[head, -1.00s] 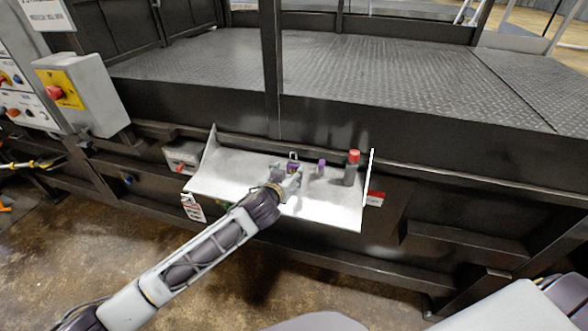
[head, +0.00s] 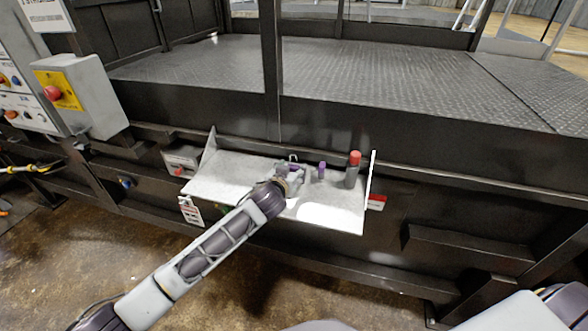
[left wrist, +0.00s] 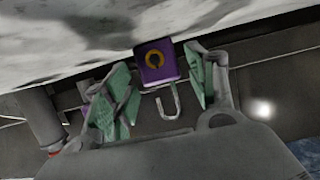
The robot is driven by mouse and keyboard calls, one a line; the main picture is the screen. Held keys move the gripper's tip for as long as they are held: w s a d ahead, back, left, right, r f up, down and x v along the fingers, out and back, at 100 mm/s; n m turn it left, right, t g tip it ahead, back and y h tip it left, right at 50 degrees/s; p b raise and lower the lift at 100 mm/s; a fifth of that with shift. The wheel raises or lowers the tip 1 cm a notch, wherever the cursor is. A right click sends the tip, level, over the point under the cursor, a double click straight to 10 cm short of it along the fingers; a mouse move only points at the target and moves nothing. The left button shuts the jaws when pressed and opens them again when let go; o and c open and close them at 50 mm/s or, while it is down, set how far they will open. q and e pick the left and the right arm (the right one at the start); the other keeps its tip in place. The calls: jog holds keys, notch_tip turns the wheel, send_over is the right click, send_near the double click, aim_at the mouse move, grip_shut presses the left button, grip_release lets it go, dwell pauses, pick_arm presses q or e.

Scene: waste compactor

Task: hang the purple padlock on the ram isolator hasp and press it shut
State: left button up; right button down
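The purple padlock (head: 297,167) is on the pale metal shelf (head: 225,180), partly hidden by my left gripper (head: 288,172). In the left wrist view the padlock (left wrist: 158,63) shows its keyhole side, with its hook-shaped shackle open. My left gripper (left wrist: 163,88) is open, its green pads on either side of the padlock, with narrow gaps visible. A grey box with a red part (head: 181,161), left of the shelf, may be the ram isolator; its hasp cannot be made out. My right gripper is out of view.
A small purple-topped item (head: 322,170) and a grey can with a red cap (head: 353,169) stand right of the padlock. The shelf has raised side walls. A yellow-faced control box with a red button (head: 53,93) is at the left.

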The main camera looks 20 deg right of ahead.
pick_arm(q)
jog(key=c, duration=0.7)
jog(key=shift+c, duration=0.2)
jog(key=shift+r, duration=0.2)
jog(key=shift+r+p, duration=0.45)
jog(key=shift+p, duration=0.1)
jog(key=shift+r+p, duration=1.55)
jog(key=shift+r, duration=0.3)
jog(key=shift+a, duration=0.1)
